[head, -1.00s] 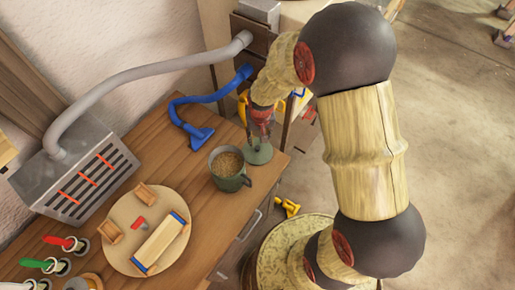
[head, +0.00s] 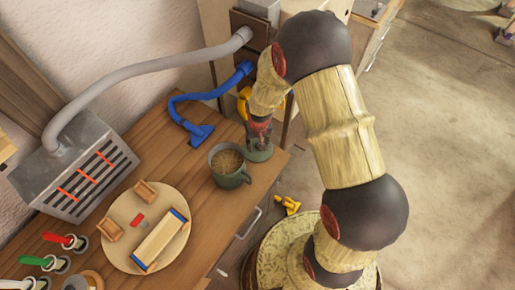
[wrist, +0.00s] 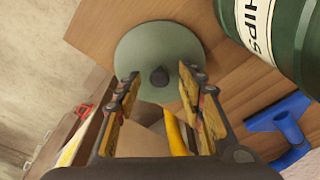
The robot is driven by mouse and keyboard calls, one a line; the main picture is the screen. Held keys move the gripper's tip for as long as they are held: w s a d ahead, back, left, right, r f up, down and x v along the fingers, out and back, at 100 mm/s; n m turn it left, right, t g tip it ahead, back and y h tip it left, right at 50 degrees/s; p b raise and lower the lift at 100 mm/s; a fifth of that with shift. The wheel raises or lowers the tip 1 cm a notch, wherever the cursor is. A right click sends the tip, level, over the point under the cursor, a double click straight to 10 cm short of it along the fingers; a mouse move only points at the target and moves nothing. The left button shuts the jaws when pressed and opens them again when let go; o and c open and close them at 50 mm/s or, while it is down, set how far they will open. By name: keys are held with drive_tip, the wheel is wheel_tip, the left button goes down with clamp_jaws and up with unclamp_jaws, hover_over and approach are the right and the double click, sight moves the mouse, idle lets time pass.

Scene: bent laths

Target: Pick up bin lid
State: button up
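The bin lid is a round, flat green disc with a small dark knob in the middle; it lies on the wooden worktop near its right edge (head: 261,155). In the wrist view the lid (wrist: 150,45) fills the upper middle. My gripper (wrist: 160,78) is open, its fingers spread on either side of the knob with gaps to both; contact is not visible. In the head view my gripper (head: 259,124) points down just over the lid and partly hides it. The green bin (head: 232,180), full of brown chips, stands beside the lid; its lettered side shows in the wrist view (wrist: 285,40).
A blue hose nozzle (head: 200,133) lies left of the lid. A round board (head: 120,220) with wooden pieces and a grey slotted box (head: 75,170) stand further left. A yellow thing (head: 288,205) is beyond the worktop's edge.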

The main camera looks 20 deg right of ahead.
drive_tip(key=shift+c, duration=1)
drive_tip(key=c, duration=0.8)
clamp_jaws()
drive_tip(key=shift+r, duration=0.1)
